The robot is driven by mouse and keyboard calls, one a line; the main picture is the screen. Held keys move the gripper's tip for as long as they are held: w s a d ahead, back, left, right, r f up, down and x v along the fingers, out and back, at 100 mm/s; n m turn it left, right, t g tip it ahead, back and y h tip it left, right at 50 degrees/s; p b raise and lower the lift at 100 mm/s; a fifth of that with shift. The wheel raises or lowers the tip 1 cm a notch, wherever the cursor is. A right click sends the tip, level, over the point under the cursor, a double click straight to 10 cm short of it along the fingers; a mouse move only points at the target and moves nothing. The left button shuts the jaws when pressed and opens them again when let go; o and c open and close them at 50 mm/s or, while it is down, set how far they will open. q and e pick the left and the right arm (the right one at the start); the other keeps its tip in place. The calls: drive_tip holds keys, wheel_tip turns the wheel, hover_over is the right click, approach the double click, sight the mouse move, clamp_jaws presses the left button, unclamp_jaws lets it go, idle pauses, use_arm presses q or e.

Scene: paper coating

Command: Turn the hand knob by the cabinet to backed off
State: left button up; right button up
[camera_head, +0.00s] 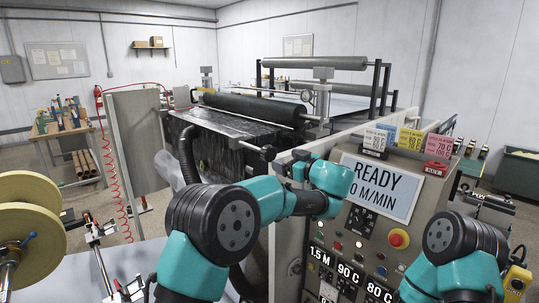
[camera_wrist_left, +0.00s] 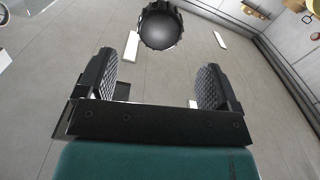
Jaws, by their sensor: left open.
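The hand knob (camera_wrist_left: 161,25) is black and round with a scalloped rim, seen at the top middle of the left wrist view. In the head view a small black knob (camera_head: 267,152) on a shaft stands left of the control cabinet (camera_head: 376,245). My left gripper (camera_head: 288,164) is close on its right side, partly hidden by my own arm. In the left wrist view its two ridged fingers (camera_wrist_left: 158,62) are open and empty, with the knob beyond their tips, apart from them. My right arm shows at the lower right, but its gripper is not in view.
The cabinet carries a READY display (camera_head: 380,187), a red mushroom button (camera_head: 398,239) and several coloured cards on top. The coating machine's black roller (camera_head: 255,108) lies behind the knob. A red coiled hose (camera_head: 119,170) hangs at left, near a yellowish roll (camera_head: 28,220).

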sight(272, 154)
use_arm(q)
drive_tip(key=x, duration=0.8)
drive_tip(key=shift+w+a, duration=0.15)
drive_tip(key=shift+a, duration=0.05)
drive_tip(key=c, duration=0.9)
